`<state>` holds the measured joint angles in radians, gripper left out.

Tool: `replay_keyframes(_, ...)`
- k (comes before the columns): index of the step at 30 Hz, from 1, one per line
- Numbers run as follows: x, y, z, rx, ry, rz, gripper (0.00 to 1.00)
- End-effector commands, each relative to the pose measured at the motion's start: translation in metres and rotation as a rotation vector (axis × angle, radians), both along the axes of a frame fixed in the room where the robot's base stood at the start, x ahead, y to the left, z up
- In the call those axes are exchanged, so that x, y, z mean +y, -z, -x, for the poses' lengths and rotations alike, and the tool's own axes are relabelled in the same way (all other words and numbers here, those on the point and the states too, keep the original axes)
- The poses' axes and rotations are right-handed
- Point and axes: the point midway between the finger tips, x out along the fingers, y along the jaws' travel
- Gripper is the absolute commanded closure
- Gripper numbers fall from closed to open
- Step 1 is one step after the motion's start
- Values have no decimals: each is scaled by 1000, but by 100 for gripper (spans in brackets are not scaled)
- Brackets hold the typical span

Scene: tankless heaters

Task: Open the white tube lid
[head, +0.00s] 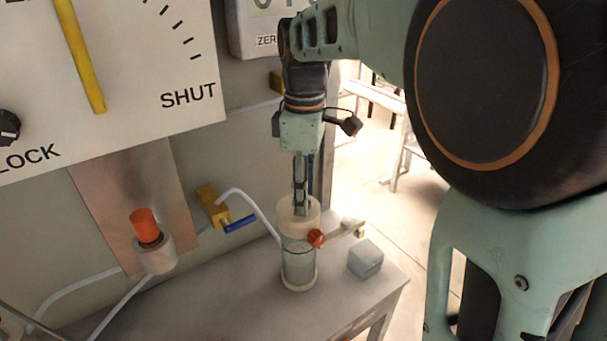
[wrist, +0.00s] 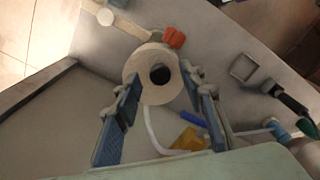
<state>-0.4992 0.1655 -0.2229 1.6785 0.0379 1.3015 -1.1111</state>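A clear upright tube (head: 298,262) with liquid in it stands on the grey bench. Its off-white round lid (head: 312,219) is on top, and the tube stands upright. In the wrist view the lid (wrist: 137,65) is a pale ring with a dark round centre. My gripper (head: 300,208) points straight down, its fingertips at the lid's top. In the wrist view its two fingers (wrist: 163,80) are spread apart, one on each side of the lid's near part. I cannot tell whether they touch it. Nothing is seen held between them.
A red-orange knob (head: 316,238) sticks out from the tube's side. A grey block (head: 365,259) stands to its right. A white hose (head: 250,201) and a brass valve with blue handle (head: 213,207) are left. An orange-capped fitting (head: 146,226) is further left.

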Motion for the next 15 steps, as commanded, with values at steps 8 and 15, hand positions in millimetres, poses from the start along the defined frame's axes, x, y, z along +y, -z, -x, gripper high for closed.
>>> replay_keyframes(8, 0, 9, 0, 0, 0, 0, 63)
replay_keyframes(15, 0, 9, 0, 0, 1, 0, 75)
